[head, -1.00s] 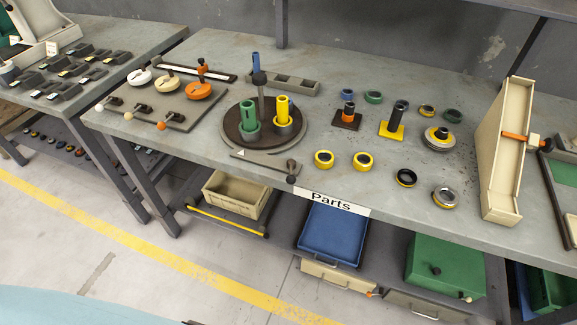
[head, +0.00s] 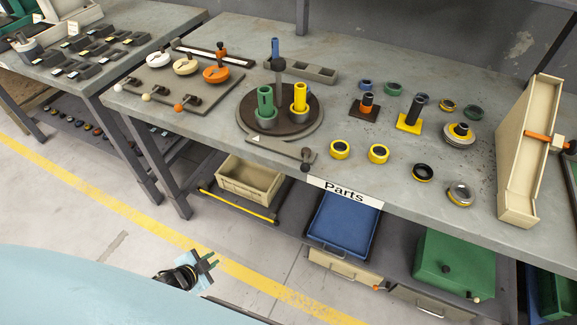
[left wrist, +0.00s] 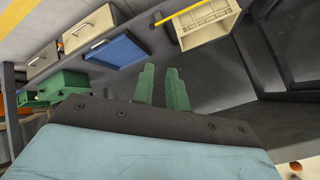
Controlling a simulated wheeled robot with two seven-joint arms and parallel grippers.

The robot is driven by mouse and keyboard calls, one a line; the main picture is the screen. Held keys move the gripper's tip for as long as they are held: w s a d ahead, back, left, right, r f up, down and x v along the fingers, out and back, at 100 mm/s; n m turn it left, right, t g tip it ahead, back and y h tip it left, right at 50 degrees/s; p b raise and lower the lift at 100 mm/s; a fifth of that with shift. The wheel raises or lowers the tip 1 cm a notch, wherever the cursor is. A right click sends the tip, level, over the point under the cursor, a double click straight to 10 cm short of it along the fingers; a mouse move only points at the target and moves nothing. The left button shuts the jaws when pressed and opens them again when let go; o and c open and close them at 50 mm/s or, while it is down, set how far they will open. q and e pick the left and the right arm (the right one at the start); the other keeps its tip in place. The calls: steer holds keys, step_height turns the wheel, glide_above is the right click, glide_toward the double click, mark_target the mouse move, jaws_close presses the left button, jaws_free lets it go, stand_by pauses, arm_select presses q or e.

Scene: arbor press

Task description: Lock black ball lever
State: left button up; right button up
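The black ball lever (head: 306,160) sits at the right end of a grey base plate (head: 275,149) in front of the round turntable (head: 248,121), at the table's front edge. Its dark ball hangs just over the edge. My left gripper (head: 210,262) is low at the bottom of the head view, in front of the table and well apart from the lever. In the left wrist view its two green fingers (left wrist: 163,88) stand apart with a narrow empty gap. The lever is not seen in the left wrist view. My right gripper is not in view.
A plate with white, cream and orange ball levers (head: 180,107) lies left of the turntable. Green (head: 265,101) and yellow (head: 300,97) cylinders stand on the turntable. Under the table are a beige crate (head: 250,180) and a blue bin (head: 344,220). The floor around my left gripper is clear.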

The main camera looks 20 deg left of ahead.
mark_target(306, 159)
arm_select(q)
steer(key=w+r+m+t+h, duration=0.1)
steer(key=w+r+m, duration=0.1)
steer(key=w+r, duration=0.1)
steer(key=w+r+m+t+h, duration=0.1)
steer(key=w+r+m, duration=0.1)
steer(key=w+r, duration=0.2)
steer(key=w+a+r+m+t+h, duration=0.1)
steer(key=w+r, duration=0.2)
steer(key=r, duration=0.2)
steer(key=shift+w+r+m+t+h, duration=0.3)
steer(key=shift+w+m, duration=0.05)
steer(key=shift+m, duration=0.05)
jaws_close()
steer(key=w+d+r+m+g+h, duration=0.1)
steer(key=d+r+m+g+h, duration=0.1)
steer(key=r+m, duration=0.6)
steer(key=d+r+m+g+h, duration=0.3)
steer(key=d+r+m+h, duration=0.2)
steer(key=r, duration=0.7)
steer(key=m+h, duration=0.2)
steer(key=m, duration=0.1)
steer(key=shift+w+r+h, duration=0.2)
steer(key=shift+w+h, duration=0.1)
steer(key=shift+w, duration=0.1)
